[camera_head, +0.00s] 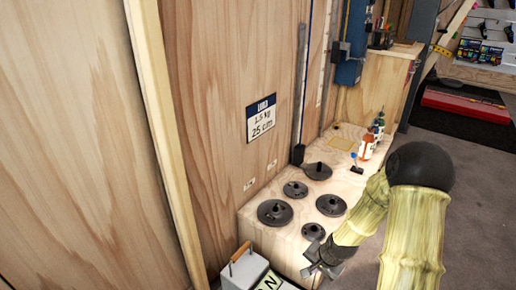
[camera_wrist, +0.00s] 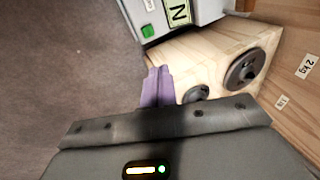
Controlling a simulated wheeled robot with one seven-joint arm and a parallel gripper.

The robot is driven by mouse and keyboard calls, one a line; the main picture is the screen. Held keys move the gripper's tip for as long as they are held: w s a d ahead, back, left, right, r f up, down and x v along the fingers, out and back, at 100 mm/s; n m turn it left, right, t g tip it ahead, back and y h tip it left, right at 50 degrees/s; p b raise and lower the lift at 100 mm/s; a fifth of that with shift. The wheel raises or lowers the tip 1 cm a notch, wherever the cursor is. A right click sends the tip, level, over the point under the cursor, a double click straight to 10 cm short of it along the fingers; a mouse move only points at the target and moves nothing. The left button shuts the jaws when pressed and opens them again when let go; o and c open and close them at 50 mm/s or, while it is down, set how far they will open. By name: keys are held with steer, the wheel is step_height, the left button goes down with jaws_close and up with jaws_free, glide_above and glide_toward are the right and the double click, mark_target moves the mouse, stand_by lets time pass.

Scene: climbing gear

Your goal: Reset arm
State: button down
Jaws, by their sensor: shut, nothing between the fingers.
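My gripper (camera_head: 322,262) is at the lower middle of the head view, at the front side of a pale wooden bench (camera_head: 262,236). Its purple fingers (camera_wrist: 156,88) are together and empty in the wrist view. My arm reaches in from the right of the head view and hides part of the bench.
Several dark round weights (camera_head: 275,212) lie on the bench top, with bottles (camera_head: 367,146) at its far end. A grey box with a wooden handle (camera_head: 240,262) stands at the near end; a grey box (camera_wrist: 192,14) shows in the wrist view. The carpet (camera_wrist: 70,60) is clear.

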steer(key=s+a+r+n+h+p, duration=0.1)
steer(key=s+r+n+p, duration=0.45)
steer(key=r, duration=0.75)
steer(key=s+a+r+n+h+p, duration=0.1)
steer(key=s+r+n+p, duration=0.15)
steer(key=s+r, duration=0.9)
steer(key=w+r+p, duration=0.3)
steer(key=r+p, duration=3.3)
steer(key=r, duration=0.2)
steer(key=shift+r+g+p, duration=0.3)
steer(key=shift+g, duration=0.1)
steer(key=shift+f, duration=0.1)
